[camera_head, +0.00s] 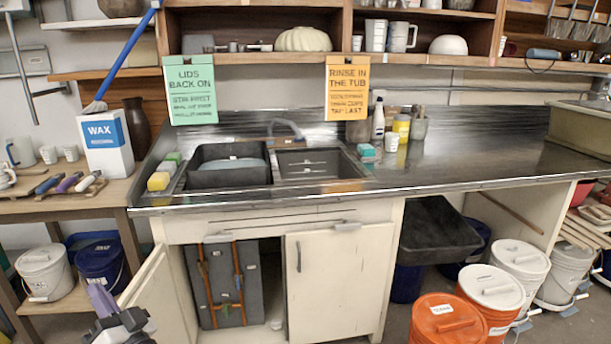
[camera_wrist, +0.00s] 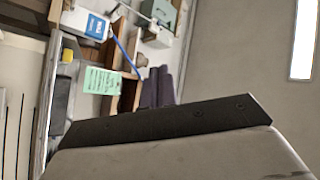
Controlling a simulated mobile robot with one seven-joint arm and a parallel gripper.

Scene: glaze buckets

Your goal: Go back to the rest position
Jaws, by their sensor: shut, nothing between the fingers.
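My gripper (camera_head: 98,292) shows at the lower left of the head view, its purplish fingers pointing up from a dark body. In the wrist view the fingers (camera_wrist: 158,80) lie close together, shut and empty. No object touches them. Most of my arm is outside the head view.
The open cabinet door (camera_head: 150,295) is close to my gripper. The steel counter (camera_head: 450,165) with a black sink tub (camera_head: 228,178) is behind. Orange buckets (camera_head: 445,320) and white-lidded buckets stand at lower right. A WAX box (camera_head: 106,145) stands on the left table.

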